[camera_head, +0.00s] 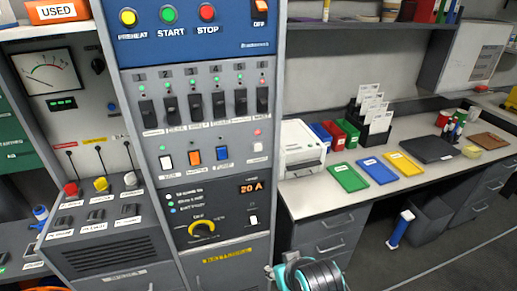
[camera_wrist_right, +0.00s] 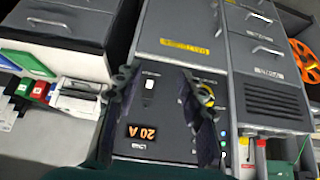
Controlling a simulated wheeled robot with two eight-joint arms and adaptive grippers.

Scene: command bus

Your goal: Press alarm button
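I cannot read any label as alarm. In the head view, a yellow PREHEAT button (camera_head: 128,17), a green START button (camera_head: 168,14) and a red STOP button (camera_head: 207,12) sit on the blue top panel. A red knob (camera_head: 71,189) and a yellow knob (camera_head: 101,184) stand on the lower left console. My right gripper (camera_wrist_right: 154,77) is open and empty in its wrist view, its dark fingers apart in front of the lower panel with the 20 A display (camera_wrist_right: 142,133). My teal right arm (camera_head: 312,277) shows at the bottom of the head view. My left gripper is out of view.
Several dark toggle switches (camera_head: 195,106) and a yellow dial (camera_head: 203,229) are on the central cabinet. The desk (camera_head: 330,200) at right holds a printer (camera_head: 301,148), coloured folders and a black laptop (camera_head: 428,149). A blue-and-white cylinder (camera_head: 401,228) stands beside a bin.

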